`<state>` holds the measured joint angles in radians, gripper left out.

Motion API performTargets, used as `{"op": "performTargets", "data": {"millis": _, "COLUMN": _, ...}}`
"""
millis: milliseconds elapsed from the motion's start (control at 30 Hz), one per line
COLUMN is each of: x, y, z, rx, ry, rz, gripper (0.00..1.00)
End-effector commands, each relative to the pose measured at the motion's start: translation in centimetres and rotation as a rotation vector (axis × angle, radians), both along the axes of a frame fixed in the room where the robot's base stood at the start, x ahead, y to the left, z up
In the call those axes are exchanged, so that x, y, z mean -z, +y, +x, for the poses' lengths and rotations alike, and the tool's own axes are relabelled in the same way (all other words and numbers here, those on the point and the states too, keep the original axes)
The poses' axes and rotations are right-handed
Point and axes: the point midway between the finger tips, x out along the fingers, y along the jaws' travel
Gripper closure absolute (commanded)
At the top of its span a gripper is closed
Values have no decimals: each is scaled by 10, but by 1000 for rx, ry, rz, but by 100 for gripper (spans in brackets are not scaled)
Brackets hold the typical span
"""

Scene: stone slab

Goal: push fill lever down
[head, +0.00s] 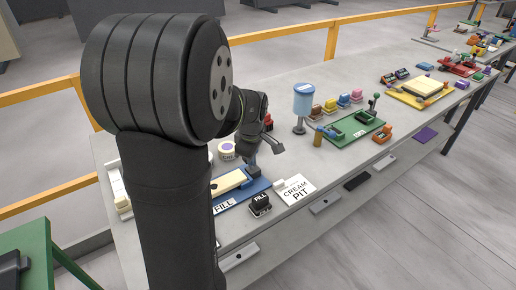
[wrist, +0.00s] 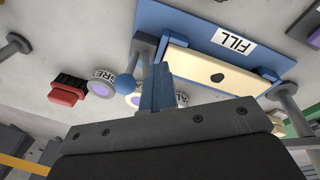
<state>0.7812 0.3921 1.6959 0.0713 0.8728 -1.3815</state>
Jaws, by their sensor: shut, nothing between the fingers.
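The blue FILL board (head: 228,203) lies on the grey slab, with a cream bar on it (head: 230,182). In the wrist view the board (wrist: 190,18) carries the cream bar (wrist: 205,66) and a white FILL label (wrist: 233,41). A lever with a blue ball knob (wrist: 125,84) stands at the board's end, beside the cream bar. My gripper (head: 252,160) is low over the far right end of the board. In the wrist view my shut, empty fingers (wrist: 158,88) are just right of the knob; contact is unclear. In the head view my gripper hides the knob.
A black FILL block (head: 260,204) and a white CREAM PIT card (head: 295,190) lie in front and to the right. A round labelled tub (head: 227,150) stands behind. A blue tank (head: 303,98) and green board (head: 352,130) are farther right. A red-and-black brush (wrist: 68,90) shows in the wrist view.

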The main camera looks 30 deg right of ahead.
Motion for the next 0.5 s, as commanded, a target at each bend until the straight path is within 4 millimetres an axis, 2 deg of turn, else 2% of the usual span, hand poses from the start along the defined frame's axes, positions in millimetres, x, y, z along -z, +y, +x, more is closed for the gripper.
{"op": "performTargets", "data": {"millis": 100, "x": -26, "y": 8, "z": -5, "rx": 0, "ry": -7, "rz": -11, "gripper": 100}}
{"op": "performTargets", "data": {"millis": 300, "x": -64, "y": 23, "z": -13, "rx": 3, "ry": -7, "rz": -13, "gripper": 100}}
{"op": "performTargets", "data": {"millis": 500, "x": -88, "y": 32, "z": -18, "rx": 4, "ry": -6, "rz": -12, "gripper": 100}}
